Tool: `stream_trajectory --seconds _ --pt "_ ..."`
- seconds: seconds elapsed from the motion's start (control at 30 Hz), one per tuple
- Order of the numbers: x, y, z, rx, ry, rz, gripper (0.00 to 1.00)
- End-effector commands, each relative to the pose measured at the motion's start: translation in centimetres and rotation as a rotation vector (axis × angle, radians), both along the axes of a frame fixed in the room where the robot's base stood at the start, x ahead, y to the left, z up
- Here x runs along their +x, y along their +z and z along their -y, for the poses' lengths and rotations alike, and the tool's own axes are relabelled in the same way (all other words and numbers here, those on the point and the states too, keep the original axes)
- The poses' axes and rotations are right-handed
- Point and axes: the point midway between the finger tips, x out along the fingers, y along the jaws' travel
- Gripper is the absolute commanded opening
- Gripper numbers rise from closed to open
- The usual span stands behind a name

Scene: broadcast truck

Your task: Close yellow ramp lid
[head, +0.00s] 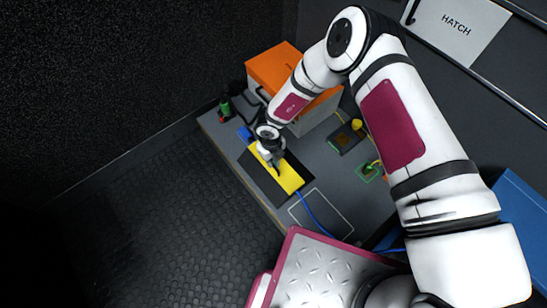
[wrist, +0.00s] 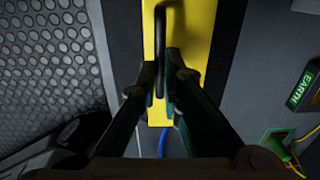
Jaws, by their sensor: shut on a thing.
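The yellow ramp lid (head: 290,181) lies over a dark base on the grey bench, near the bench's left edge. In the wrist view the lid (wrist: 203,35) runs down the middle of the picture, with a black loop handle (wrist: 160,15) on it. My gripper (head: 274,166) is at the lid, and in the wrist view its fingers (wrist: 161,78) are shut on the handle, one on each side. A blue cable (head: 318,218) comes out at the lid's near end. The gripper hides part of the lid, and I cannot tell whether it is fully flat.
An orange-topped box (head: 270,66) stands behind the lid. A green bottle (head: 225,106) and a small blue item (head: 245,134) are at the bench's far left. Open floor (head: 170,225) lies left.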

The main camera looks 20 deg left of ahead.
Motion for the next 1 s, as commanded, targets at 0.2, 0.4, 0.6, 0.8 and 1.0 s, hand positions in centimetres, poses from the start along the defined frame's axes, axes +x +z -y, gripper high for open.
stream_trajectory --seconds 0.2,0.4,0.6,0.8,1.0 --pt "-0.7 -0.5 -0.3 0.007 0.0 -0.011 0.0" --pt "-0.8 -0.5 -0.3 0.007 0.001 -0.012 0.29" --pt "-0.6 -0.4 -0.3 0.006 0.0 -0.009 0.29" --pt "-0.5 1.0 -0.3 0.008 -0.001 -0.007 0.29" --pt "-0.5 4.9 -0.4 0.008 0.0 -0.006 0.29"
